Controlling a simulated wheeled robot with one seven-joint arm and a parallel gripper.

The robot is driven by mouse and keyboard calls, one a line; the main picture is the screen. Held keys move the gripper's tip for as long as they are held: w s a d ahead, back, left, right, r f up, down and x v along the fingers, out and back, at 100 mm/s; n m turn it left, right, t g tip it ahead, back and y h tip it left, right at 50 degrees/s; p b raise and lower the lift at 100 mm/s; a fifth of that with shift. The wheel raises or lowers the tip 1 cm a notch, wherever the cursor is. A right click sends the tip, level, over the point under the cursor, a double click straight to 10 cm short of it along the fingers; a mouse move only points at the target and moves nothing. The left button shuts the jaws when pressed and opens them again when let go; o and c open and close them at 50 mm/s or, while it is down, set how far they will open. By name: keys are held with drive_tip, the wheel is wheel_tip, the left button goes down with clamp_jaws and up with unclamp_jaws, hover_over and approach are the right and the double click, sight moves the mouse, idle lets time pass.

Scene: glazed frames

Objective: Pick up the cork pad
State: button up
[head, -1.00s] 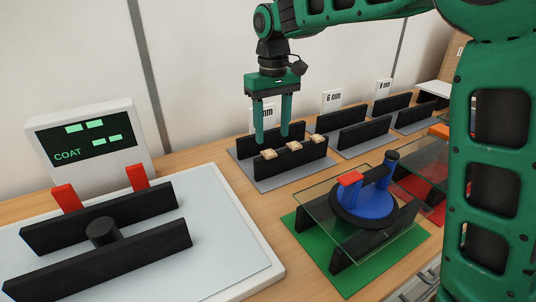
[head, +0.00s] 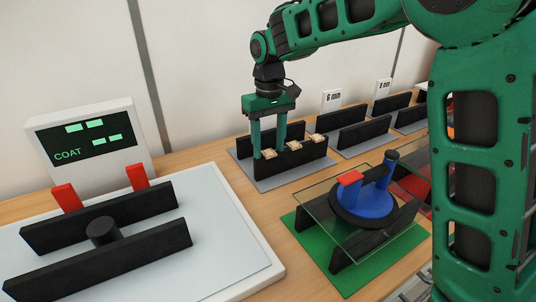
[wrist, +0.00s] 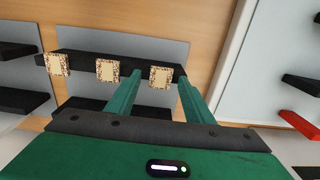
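Three small beige cork pads with speckled edges sit in a row on the front black rail of a grey rack. In the head view they are the left pad (head: 268,154), the middle pad (head: 293,146) and the right pad (head: 317,138). My gripper (head: 268,148) is open and points down at the left pad. In the wrist view one cork pad (wrist: 160,77) shows between the tips of my open gripper (wrist: 159,76), with a gap on both sides. The other two pads (wrist: 108,71) (wrist: 57,64) lie to its left there. Contact with the rail cannot be told.
A glass sheet (head: 315,207) with a blue suction handle (head: 370,200) rests on black rails over a green mat (head: 300,240). A white tray (head: 225,200) with black rails and a COAT display (head: 90,145) stands left. More racks, one marked 6 mm (head: 332,98), stand behind.

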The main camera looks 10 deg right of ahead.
sight(269, 152)
drive_tip(key=c, duration=0.9)
drive_tip(key=shift+o, duration=0.2)
drive_tip(key=shift+r, duration=7.1)
drive_tip(key=shift+c, duration=0.2)
